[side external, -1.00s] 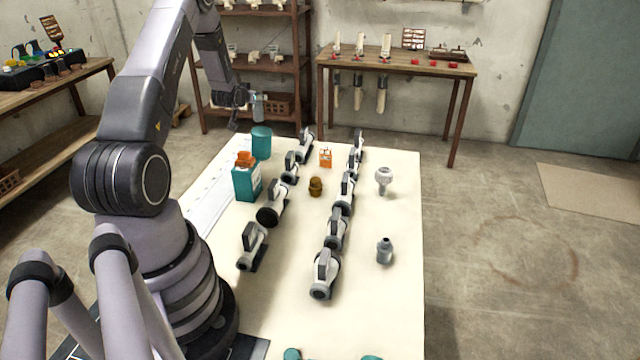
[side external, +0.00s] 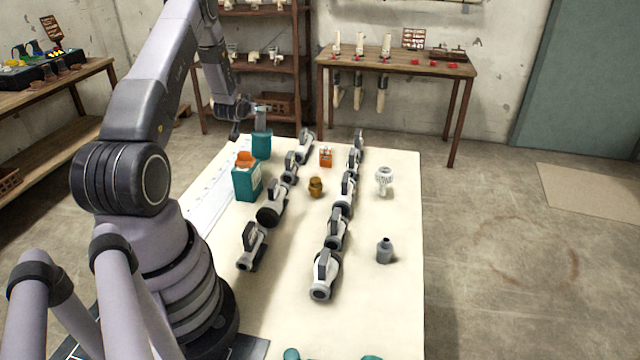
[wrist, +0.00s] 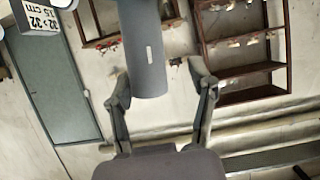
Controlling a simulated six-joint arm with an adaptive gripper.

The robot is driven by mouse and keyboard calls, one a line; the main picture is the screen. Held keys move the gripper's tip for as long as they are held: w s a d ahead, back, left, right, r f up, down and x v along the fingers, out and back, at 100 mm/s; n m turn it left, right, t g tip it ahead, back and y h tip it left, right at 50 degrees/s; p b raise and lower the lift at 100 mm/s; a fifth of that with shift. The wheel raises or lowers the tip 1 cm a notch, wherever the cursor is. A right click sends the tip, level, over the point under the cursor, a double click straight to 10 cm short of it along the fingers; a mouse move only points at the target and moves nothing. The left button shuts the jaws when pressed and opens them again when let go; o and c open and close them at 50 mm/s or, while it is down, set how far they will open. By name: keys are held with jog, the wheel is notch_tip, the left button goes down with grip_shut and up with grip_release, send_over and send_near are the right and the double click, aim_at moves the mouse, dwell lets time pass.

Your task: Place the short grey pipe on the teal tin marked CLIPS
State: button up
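The short grey pipe (side external: 262,116) stands upright at the far left of the table, its lower end at the top of a round teal tin (side external: 261,146). Contact looks likely, but the join is too small to be sure. The tin's marking cannot be read. My gripper (side external: 242,112) is just left of the pipe. In the wrist view the pipe (wrist: 143,50) lies between the two fingers of my gripper (wrist: 160,76). The fingers are spread, with a clear gap on the pipe's right side; its left side is close to the other finger.
A teal box (side external: 247,184) with an orange top stands nearer on the left. A brown fitting (side external: 316,187), an orange item (side external: 326,157) and a grey bottle-shaped part (side external: 385,251) stand apart.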

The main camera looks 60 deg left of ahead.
jog(key=shift+r, duration=0.3)
jog(key=v, duration=1.2)
jog(key=w+d+r+m+h, duration=0.2)
jog(key=d+r+h, duration=0.1)
jog(key=d+r, duration=0.75)
jog(key=w+d+r+m+h, duration=0.1)
jog(key=d+r+m+h, duration=0.15)
jog(key=d+r, duration=0.75)
jog(key=s+d+m+g+h, duration=0.3)
jog(key=s+d+m+h, duration=0.1)
jog(key=s+d, duration=1.4)
jog(key=shift+s+d+g, duration=0.35)
jog(key=shift+d+g, duration=0.05)
jog(key=shift+d, duration=0.25)
